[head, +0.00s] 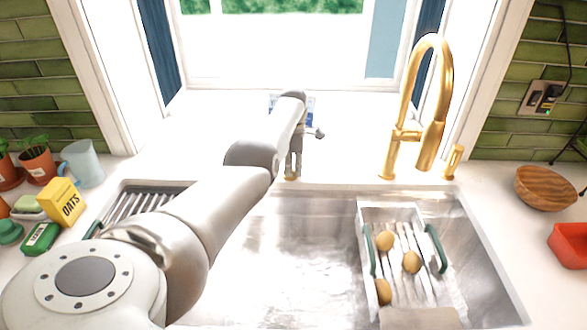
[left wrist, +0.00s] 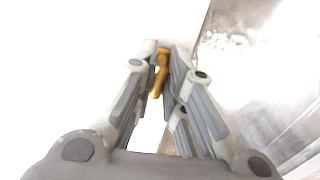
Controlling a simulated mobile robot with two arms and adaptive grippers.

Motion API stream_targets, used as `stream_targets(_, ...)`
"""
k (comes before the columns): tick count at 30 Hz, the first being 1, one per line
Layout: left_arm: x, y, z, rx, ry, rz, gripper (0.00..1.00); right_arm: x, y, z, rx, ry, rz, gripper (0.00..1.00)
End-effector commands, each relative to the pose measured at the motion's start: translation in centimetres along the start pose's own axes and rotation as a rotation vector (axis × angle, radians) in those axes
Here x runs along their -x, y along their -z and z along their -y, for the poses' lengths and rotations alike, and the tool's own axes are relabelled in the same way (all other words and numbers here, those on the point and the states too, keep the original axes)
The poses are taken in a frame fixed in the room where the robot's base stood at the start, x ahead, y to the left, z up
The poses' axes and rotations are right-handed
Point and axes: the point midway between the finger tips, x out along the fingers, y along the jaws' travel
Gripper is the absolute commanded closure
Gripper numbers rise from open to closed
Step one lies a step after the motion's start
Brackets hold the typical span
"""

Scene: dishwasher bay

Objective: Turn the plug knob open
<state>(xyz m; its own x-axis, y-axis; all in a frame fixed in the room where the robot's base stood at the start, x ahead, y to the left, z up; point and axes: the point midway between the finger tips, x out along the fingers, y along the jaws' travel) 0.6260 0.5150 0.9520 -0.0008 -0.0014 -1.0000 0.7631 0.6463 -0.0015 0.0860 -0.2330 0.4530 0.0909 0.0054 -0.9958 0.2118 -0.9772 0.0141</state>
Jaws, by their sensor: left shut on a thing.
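The gold plug knob (left wrist: 159,80) shows between the fingers of my left gripper (left wrist: 163,52) in the left wrist view. The fingers are closed on it, one on each side, and hide part of it. In the head view, my left gripper (head: 292,164) points down at the counter strip behind the sink. Only a small gold bit of the plug knob (head: 290,177) shows below the fingers there. The knob's exact angle cannot be told. My right gripper is not in view.
The steel sink basin (head: 290,235) lies in front, with a rack (head: 378,212) holding several round tan items. A gold faucet (head: 404,133) stands right of my gripper. A yellow oats box (head: 64,203) is at left, a wooden bowl (head: 544,188) at right.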

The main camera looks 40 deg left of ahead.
Motion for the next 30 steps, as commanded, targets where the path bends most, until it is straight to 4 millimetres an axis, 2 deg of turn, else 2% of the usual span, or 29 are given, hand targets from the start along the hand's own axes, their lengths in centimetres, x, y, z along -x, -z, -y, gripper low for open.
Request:
stream_targets(14, 0.28, 0.04, -0.23, 0.016, -0.008, 0.001, 1.0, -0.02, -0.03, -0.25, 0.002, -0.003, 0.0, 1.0)
stream_targets(15, 0.28, 0.03, -0.23, 0.016, -0.008, 0.001, 0.84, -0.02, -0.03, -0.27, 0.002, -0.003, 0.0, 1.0)
stream_targets(19, 0.22, 0.03, -0.19, 0.015, -0.006, 0.001, 0.68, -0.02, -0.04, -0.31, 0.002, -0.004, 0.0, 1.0)
stream_targets(30, 0.25, 0.0, -0.09, 0.013, -0.003, 0.0, 0.67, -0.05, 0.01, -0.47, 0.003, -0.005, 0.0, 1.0)
